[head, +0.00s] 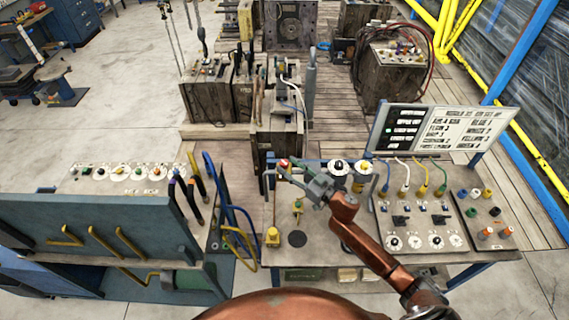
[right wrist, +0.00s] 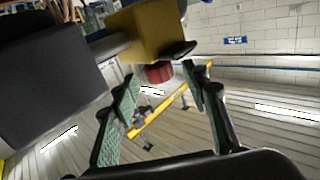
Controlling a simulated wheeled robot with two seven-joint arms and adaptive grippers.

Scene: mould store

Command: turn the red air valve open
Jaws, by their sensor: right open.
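The red air valve knob (right wrist: 159,73) shows in the right wrist view as a short red cylinder on a yellow block (right wrist: 147,34). In the head view a small red spot (head: 284,162) shows at the back left of the work table, at the tips of my right gripper (head: 286,171). In the right wrist view my right gripper (right wrist: 160,88) is open, with its green-padded fingers apart on either side of the red knob. I cannot tell whether either finger touches it. The knob's turn position is unclear. My left gripper is out of view.
The work table (head: 335,228) carries dials, switches and coloured plugs. A sign board (head: 445,130) stands at its back right. A blue-grey cabinet (head: 95,235) with yellow handles is at left, with hoses between. Worn mould blocks (head: 278,125) stand behind.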

